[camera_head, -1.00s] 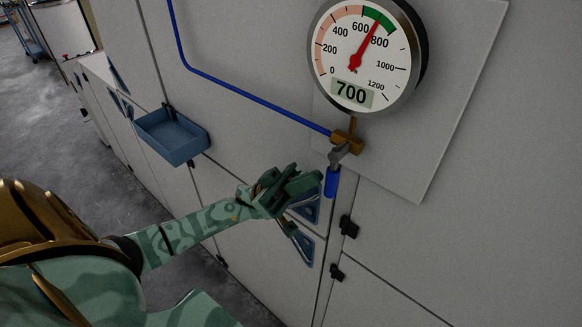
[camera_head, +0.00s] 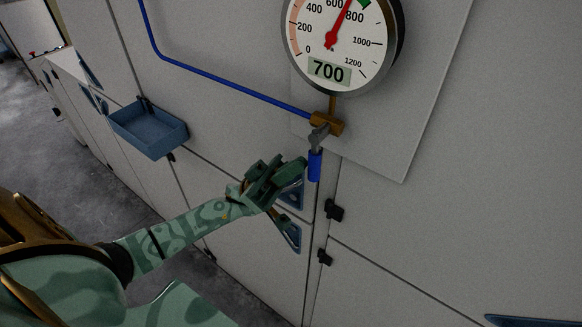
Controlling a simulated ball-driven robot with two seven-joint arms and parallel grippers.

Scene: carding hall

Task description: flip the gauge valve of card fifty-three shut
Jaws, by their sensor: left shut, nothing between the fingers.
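The gauge valve is a brass body (camera_head: 327,123) with a grey lever that ends in a blue grip (camera_head: 315,166). The lever hangs down, a little tilted. The round gauge (camera_head: 340,35) above it has a red needle and a display reading 700. A blue pipe (camera_head: 230,86) runs into the valve from the left. My left gripper (camera_head: 298,168), green, is shut and empty, with its fingertips just left of the blue grip. I cannot tell whether they touch it. My right gripper is not in view.
A blue tray (camera_head: 150,129) is fixed to the grey panel left of the valve. Black latches (camera_head: 333,210) and blue recessed handles (camera_head: 290,236) sit below the valve. Grey floor (camera_head: 60,150) shows at the left.

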